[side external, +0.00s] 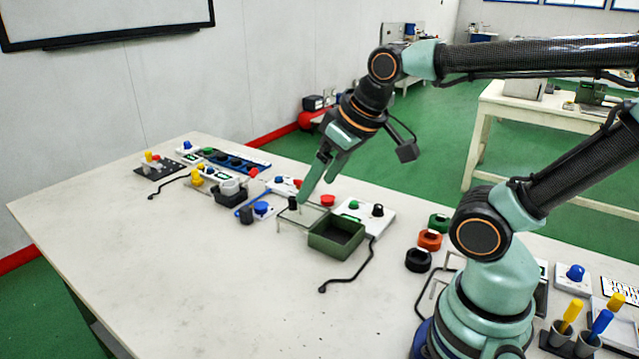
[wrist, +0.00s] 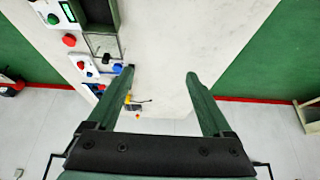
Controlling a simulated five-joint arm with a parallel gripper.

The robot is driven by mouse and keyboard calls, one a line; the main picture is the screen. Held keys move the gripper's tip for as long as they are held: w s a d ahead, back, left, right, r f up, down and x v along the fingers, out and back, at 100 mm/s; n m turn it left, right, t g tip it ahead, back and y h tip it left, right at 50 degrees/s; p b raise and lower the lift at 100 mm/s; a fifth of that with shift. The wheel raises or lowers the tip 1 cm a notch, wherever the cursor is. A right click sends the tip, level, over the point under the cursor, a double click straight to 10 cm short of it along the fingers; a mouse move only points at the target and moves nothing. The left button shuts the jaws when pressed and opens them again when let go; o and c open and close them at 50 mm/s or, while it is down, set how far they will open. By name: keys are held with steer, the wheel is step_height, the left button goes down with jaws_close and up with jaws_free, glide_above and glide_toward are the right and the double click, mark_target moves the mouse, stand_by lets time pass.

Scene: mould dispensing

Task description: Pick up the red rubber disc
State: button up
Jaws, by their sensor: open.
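I cannot tell for certain which red piece is the red rubber disc. A round orange-red ring-like piece (side external: 430,240) lies between a green one and a black one, left of my arm's base in the side external view. A red round piece (side external: 327,200) sits by the white control panel behind the green tray; red pieces also show in the wrist view, one of them a red knob (wrist: 69,40). My gripper (side external: 316,190) is open and empty above the table, over the area left of the tray. In the wrist view its fingers (wrist: 160,75) stand wide apart with nothing between them.
A green open tray (side external: 318,246) stands mid-table, with a black cable (side external: 345,280) in front. A green ring (side external: 438,222) and black ring (side external: 418,260) flank the orange-red one. Panels with knobs line the back edge. Cups with coloured handles (side external: 590,345) stand at right. The front left table is clear.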

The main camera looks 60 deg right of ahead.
steer(key=w+d+r+m+g, duration=0.1)
steer(key=w+d+r+m, duration=0.2)
steer(key=w+d+m, duration=0.3)
steer(key=m+g, duration=0.5)
steer(key=m, duration=0.9)
glide_above(327, 199)
steer(key=f, duration=2.2)
steer(key=shift+w+a+f, duration=0.25)
steer(key=shift+a, duration=0.1)
steer(key=shift+n, duration=0.3)
steer(key=shift+s+d+f, duration=0.1)
steer(key=shift+d+f, duration=0.05)
steer(key=shift+f, duration=0.75)
steer(key=shift+s+d+f, duration=0.1)
steer(key=shift+d+f, duration=0.1)
steer(key=shift+f, duration=0.7)
steer(key=shift+d+f, duration=0.15)
steer(key=shift+f, duration=0.75)
jaws_close()
